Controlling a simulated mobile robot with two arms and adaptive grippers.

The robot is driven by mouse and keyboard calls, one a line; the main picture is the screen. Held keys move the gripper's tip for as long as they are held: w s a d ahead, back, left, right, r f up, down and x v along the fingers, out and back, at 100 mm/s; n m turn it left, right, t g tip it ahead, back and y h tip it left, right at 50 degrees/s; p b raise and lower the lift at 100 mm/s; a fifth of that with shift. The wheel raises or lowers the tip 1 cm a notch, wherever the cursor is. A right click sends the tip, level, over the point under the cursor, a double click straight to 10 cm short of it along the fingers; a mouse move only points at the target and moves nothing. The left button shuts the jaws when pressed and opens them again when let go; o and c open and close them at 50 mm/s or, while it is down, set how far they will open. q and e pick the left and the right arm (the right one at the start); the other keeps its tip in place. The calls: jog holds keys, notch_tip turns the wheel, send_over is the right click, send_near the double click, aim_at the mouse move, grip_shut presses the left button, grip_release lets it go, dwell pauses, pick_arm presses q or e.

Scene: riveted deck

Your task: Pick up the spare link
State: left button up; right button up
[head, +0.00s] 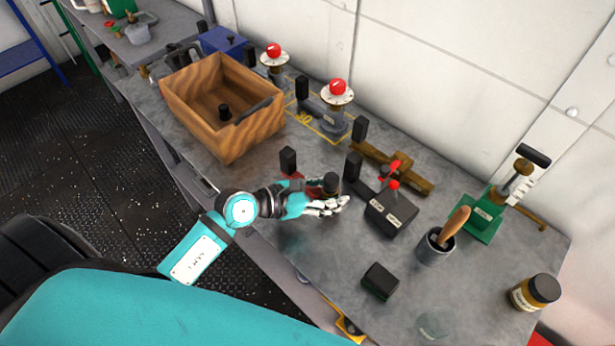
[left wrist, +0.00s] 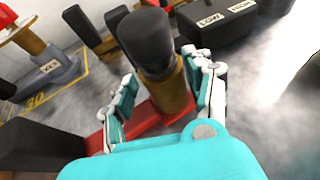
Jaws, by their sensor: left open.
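My left gripper (head: 326,207) reaches in over the near edge of the grey bench, with its white-tipped fingers open. A dark-capped piece with a brown, brass-like body (left wrist: 163,85) stands between the fingers in the left wrist view. Its dark top (head: 330,183) shows at the gripper in the head view. A red part (left wrist: 150,119) lies low around or behind its foot; the fingers hide how the two join. I cannot tell for sure which piece is the spare link. I cannot tell whether the fingers touch the capped piece. My right gripper is not in view.
A wooden crate (head: 240,142) stands left of the gripper. Black blocks (head: 288,160) stand close by. A black labelled box (head: 391,212) with red-topped levers is just right. A grey cup (head: 433,249), a jar (head: 535,292) and a green stand (head: 482,215) are farther right.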

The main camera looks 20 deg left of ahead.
pick_arm(q)
jog(key=shift+a, duration=0.1)
grip_shut()
jog(key=shift+r, duration=0.1)
dwell(0.3)
